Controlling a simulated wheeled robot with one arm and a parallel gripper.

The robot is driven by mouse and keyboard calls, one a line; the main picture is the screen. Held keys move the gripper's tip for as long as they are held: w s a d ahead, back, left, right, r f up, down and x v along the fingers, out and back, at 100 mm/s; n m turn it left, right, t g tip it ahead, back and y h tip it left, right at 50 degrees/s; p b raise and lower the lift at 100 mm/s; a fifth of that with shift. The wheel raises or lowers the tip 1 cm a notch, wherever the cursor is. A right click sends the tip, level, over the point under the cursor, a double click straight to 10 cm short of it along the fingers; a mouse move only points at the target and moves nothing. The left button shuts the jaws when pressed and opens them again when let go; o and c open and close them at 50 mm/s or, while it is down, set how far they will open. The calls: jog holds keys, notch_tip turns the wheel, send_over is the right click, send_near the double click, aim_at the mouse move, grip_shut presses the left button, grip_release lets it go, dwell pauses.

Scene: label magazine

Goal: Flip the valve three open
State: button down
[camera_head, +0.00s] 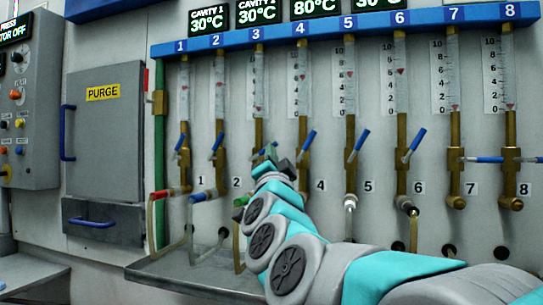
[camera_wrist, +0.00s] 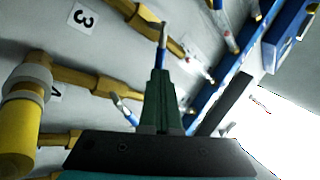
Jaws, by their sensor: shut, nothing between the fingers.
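Valve three (camera_head: 258,131) is the brass valve under the flow tube marked 3. Its blue lever is mostly hidden behind my gripper (camera_head: 272,156) in the head view. The fingers are shut and empty. I cannot tell whether they touch the lever. The label 3 (camera_wrist: 83,17) shows at upper left of the wrist view. Valve four's lever (camera_head: 307,140) is tilted up to the right.
Valve two's lever (camera_head: 217,142) stands tilted close on the left. Levers seven (camera_head: 483,159) and eight lie level. A blue rail (camera_head: 350,27) runs above the tubes. A metal tray (camera_head: 180,272) juts out below. The purge cabinet (camera_head: 104,130) is at left.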

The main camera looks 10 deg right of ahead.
jog(key=shift+a+r+n+g+y+p, duration=1)
jog(key=shift+r+n+g+y, duration=1.2)
jog(key=shift+n, duration=3.3)
jog(key=s+f+b, duration=0.1)
jog(key=s+f, duration=0.1)
jog(key=s, duration=1)
jog(key=shift+s+d+f+t+y, duration=0.25)
jog(key=shift+s+f+t+y, duration=0.05)
jog(key=shift+f, duration=0.1)
